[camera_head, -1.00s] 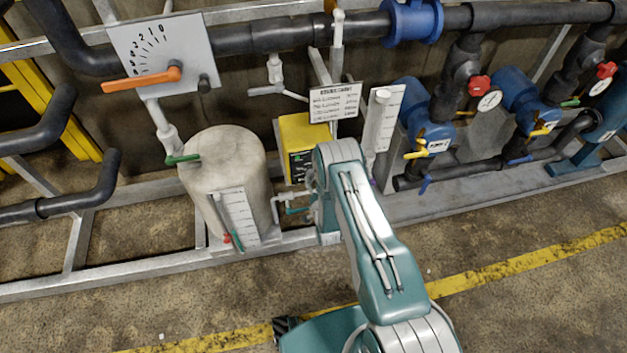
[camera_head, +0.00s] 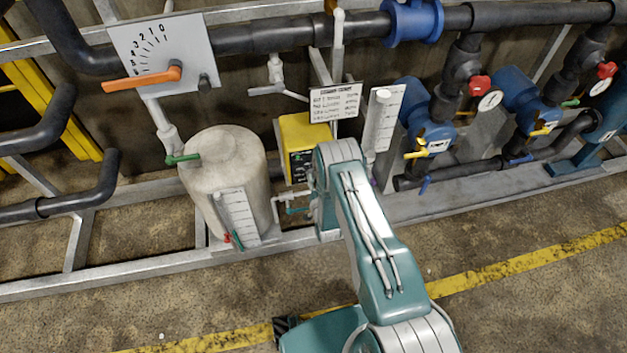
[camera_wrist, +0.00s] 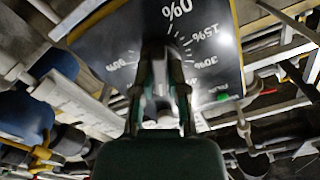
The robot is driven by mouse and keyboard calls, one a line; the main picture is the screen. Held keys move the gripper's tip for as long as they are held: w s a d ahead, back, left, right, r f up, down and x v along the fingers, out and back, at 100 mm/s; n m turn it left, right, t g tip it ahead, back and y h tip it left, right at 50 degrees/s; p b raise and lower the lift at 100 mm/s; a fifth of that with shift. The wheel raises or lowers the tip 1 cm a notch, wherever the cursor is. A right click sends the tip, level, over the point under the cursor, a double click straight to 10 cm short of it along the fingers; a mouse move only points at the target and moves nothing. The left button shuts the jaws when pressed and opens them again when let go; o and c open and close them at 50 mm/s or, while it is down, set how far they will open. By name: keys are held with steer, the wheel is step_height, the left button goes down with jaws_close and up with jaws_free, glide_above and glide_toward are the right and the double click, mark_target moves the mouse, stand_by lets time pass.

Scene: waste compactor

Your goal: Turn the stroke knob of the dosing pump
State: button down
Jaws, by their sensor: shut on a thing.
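The dosing pump is a yellow box (camera_head: 304,136) with a black front panel in the head view, behind and left of my arm. In the wrist view its black dial face (camera_wrist: 115,50) fills the upper middle, with white percent marks around the knob. My gripper (camera_wrist: 160,82) is in front of this face, its two fingers shut on the grey stroke knob (camera_wrist: 161,88) from both sides. The fingers and palm hide part of the knob, so its exact setting is hard to read. In the head view my arm's wrist hides the knob.
A pale round tank (camera_head: 222,170) with a level scale stands left of the pump. Blue pumps and pipes line the right. The floor in front is clear.

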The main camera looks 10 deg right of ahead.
steer(key=c, duration=0.7)
jaws_free()
steer(key=shift+o, duration=0.2)
steer(key=s, duration=1.2)
